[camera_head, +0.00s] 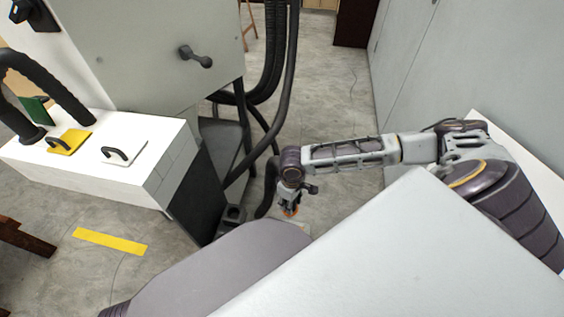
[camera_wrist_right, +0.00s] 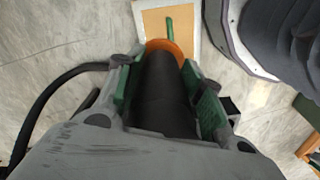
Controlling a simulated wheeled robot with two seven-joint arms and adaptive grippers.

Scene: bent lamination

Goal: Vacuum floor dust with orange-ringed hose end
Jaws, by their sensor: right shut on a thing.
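My right gripper (camera_head: 288,196) reaches down low over the floor beside the grey machine and is shut on the black hose end. In the right wrist view, my right gripper (camera_wrist_right: 163,80) has its green-padded fingers on both sides of the black hose end (camera_wrist_right: 160,95). The orange ring (camera_wrist_right: 165,47) sits at the hose's far tip and also shows small below the gripper in the head view (camera_head: 291,211). Beyond the ring lies a tan, white-edged panel (camera_wrist_right: 150,22) with a green strip on it. I cannot make out dust clearly. My left gripper is not in view.
The grey machine (camera_head: 150,45) with dark hoses (camera_head: 285,75) stands left of my right arm. A white bench (camera_head: 120,165) with handled blocks stands at left. A yellow strip (camera_head: 110,241) lies on the concrete floor (camera_head: 335,95). A grey wall (camera_head: 455,60) bounds the right.

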